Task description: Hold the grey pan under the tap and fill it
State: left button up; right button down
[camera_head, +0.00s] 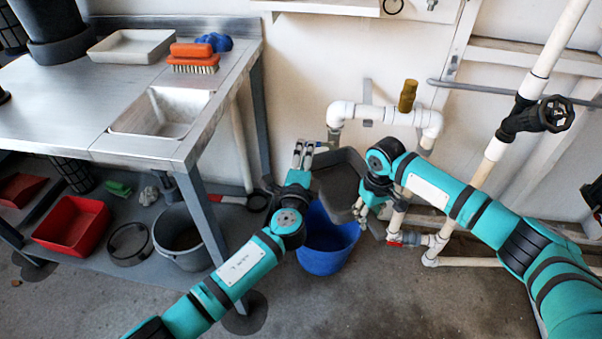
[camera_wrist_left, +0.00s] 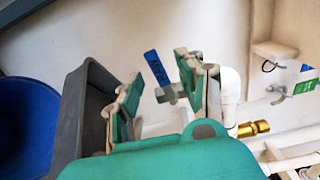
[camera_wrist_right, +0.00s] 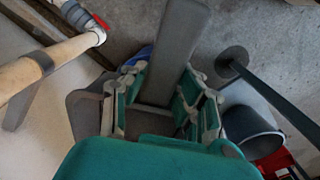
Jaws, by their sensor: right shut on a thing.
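The grey pan (camera_head: 338,180) is held tilted against the wall below the white pipe, above a blue bucket. My right gripper (camera_head: 363,208) is shut on the pan's near right wall; in the right wrist view the pan wall (camera_wrist_right: 172,50) passes between its fingers. The tap's blue lever (camera_wrist_left: 158,68) shows in the left wrist view. My left gripper (camera_head: 303,150) is open beside the tap, and in its wrist view the lever stands just past the gap between its fingertips (camera_wrist_left: 158,88). The tap outlet and the pan's inside are partly hidden, and I see no water stream.
The blue bucket (camera_head: 325,242) stands on the floor below the pan. A metal sink table (camera_head: 60,95) is at the left, its leg near my left arm. White pipes with a black valve (camera_head: 540,116) run along the right wall.

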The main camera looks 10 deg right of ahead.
pick_arm(q)
jog(key=v, duration=0.7)
jog(key=shift+c, duration=0.3)
jog(key=c, duration=0.4)
jog(key=shift+w+f+m, duration=0.1)
jog(key=shift+m, duration=0.5)
jog(key=shift+c, duration=1.4)
jog(key=shift+f+m+g, duration=0.1)
jog(key=shift+m+g, duration=0.2)
jog(key=shift+m, duration=0.2)
grip_shut()
jog(key=w+d+f+m+g, duration=0.3)
jog(key=w+f+m, duration=0.5)
jog(key=m, duration=0.7)
jog(key=shift+y, duration=0.3)
jog(key=shift+w+a+r, duration=0.1)
jog(key=shift+w+r, duration=0.1)
jog(key=shift+r, duration=0.6)
jog(key=shift+w+a+r, duration=0.1)
jog(key=shift+w+r, duration=0.1)
jog(key=shift+r, duration=0.6)
jog(key=shift+w+a+r, duration=0.1)
jog(key=shift+w+r, duration=0.05)
jog(key=shift+r, duration=0.65)
